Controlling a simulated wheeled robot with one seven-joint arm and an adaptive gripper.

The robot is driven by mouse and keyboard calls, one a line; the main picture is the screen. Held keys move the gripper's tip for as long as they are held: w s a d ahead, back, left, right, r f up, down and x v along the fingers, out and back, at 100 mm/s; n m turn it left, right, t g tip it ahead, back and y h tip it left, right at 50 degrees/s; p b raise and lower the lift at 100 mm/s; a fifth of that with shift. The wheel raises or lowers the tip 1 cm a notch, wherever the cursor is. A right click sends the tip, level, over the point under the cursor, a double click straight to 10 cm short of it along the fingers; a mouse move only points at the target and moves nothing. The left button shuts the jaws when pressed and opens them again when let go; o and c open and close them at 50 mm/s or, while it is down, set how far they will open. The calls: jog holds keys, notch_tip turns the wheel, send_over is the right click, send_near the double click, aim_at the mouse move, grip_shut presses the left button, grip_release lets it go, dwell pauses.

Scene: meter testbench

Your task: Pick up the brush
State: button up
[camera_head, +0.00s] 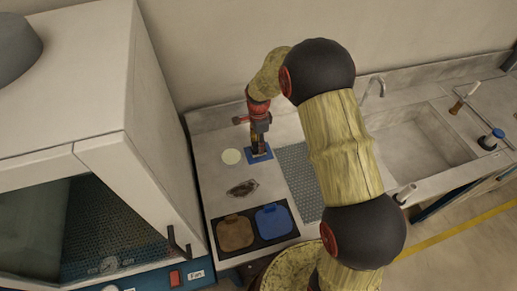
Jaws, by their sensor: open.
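My gripper (258,148) points down over a small blue item (262,158) on the left part of the counter. The jaws are open, and I cannot tell whether they touch anything. The gripper partly hides the blue item and what lies on it. I cannot identify the brush with certainty. A slim tool with a tan handle (471,89) is at the far right, past the sink, and may be a brush. It is well away from my gripper.
A pale round disc (232,157) lies left of the gripper. Nearer are a dark irregular piece (242,188), a brown lid (235,234) and a blue lid (273,221). A large white cabinet (115,165) stands left, a sink (425,140) right. A grey perforated mat (297,172) lies between.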

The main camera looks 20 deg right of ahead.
jog(key=shift+f, duration=0.2)
jog(key=shift+c, duration=1.3)
jog(key=c, duration=0.7)
grip_shut()
